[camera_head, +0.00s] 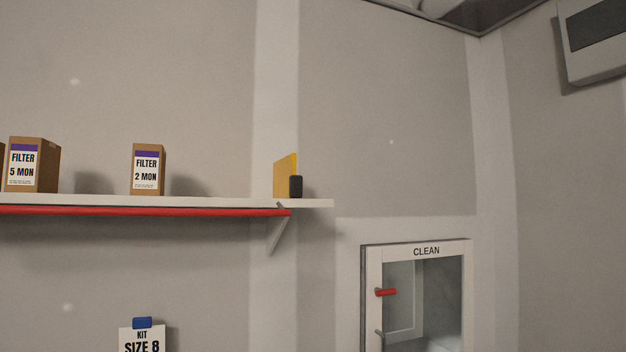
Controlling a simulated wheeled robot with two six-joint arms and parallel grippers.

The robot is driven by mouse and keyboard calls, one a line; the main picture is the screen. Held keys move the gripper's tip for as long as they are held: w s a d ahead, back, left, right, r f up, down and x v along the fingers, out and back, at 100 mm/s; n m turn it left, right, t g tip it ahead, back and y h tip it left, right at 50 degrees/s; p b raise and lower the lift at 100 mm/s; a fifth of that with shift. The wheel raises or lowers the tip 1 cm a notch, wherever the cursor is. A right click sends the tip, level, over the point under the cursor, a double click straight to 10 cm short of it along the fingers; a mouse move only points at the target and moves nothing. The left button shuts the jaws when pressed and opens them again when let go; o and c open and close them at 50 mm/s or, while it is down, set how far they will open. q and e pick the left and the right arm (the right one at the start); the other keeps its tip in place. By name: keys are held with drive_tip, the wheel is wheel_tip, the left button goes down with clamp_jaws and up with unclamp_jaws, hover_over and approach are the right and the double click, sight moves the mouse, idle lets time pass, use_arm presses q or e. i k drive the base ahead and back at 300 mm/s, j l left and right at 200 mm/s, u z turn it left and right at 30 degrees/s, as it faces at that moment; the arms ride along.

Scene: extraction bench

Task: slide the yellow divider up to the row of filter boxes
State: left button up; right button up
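The yellow divider (285,176) stands upright near the right end of the wall shelf (318,203). A dark block (296,187) sits against its right side. A filter box marked 2 MON (148,170) stands to the left, with a wide gap of bare shelf between it and the divider. A filter box marked 5 MON (34,165) stands farther left, apart from the 2 MON box. Part of another brown box (2,166) shows at the left edge of the picture. Neither of my grippers is in view.
A red strip (150,211) runs along the shelf's front below the top, and a bracket (277,236) supports the right end. Below are a SIZE 8 kit card (141,340) with a blue clip and a CLEAN cabinet (425,300) with a red handle.

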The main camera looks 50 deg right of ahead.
sight(287, 184)
drive_tip(key=k+l, duration=0.2)
drive_tip(key=l, duration=0.2)
drive_tip(key=k+l+u, duration=0.1)
drive_tip(key=k+l, duration=0.15)
drive_tip(key=l, duration=0.15)
drive_tip(key=k+l, duration=0.2)
drive_tip(key=l, duration=0.2)
drive_tip(key=k+l, duration=0.25)
drive_tip(key=l, duration=0.15)
drive_tip(key=u, duration=0.05)
